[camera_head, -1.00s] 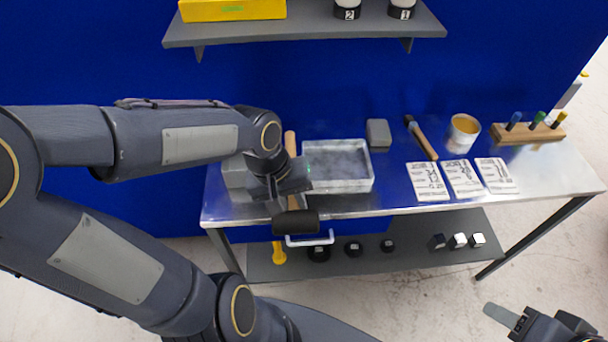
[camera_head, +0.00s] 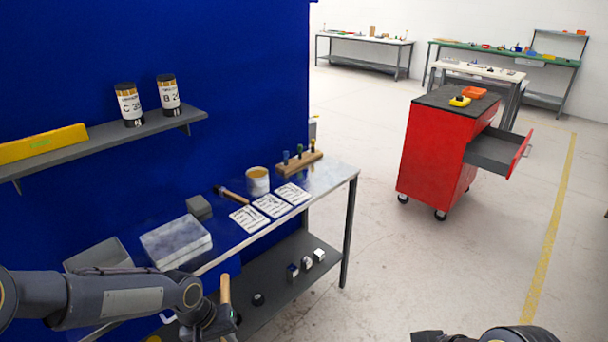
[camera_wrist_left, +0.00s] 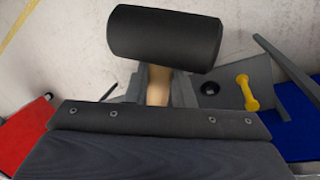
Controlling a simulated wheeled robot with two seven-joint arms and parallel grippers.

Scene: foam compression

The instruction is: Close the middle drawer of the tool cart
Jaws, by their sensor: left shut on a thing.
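The red tool cart (camera_head: 430,155) stands on the floor at right in the head view. One drawer (camera_head: 492,150) sticks out to the right, its grey inside showing; it sits below the cart's top, and its exact level is hard to tell. My left gripper (camera_head: 222,318) is at the bottom left, shut on a mallet with a wooden handle (camera_head: 225,289) and a black head (camera_wrist_left: 165,38), far from the cart. My right gripper (camera_head: 430,336) is mostly cut off at the bottom edge; its jaws cannot be made out.
Open floor (camera_head: 400,260) lies between bench and cart. Orange and yellow items lie on the cart top. Other benches stand behind.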

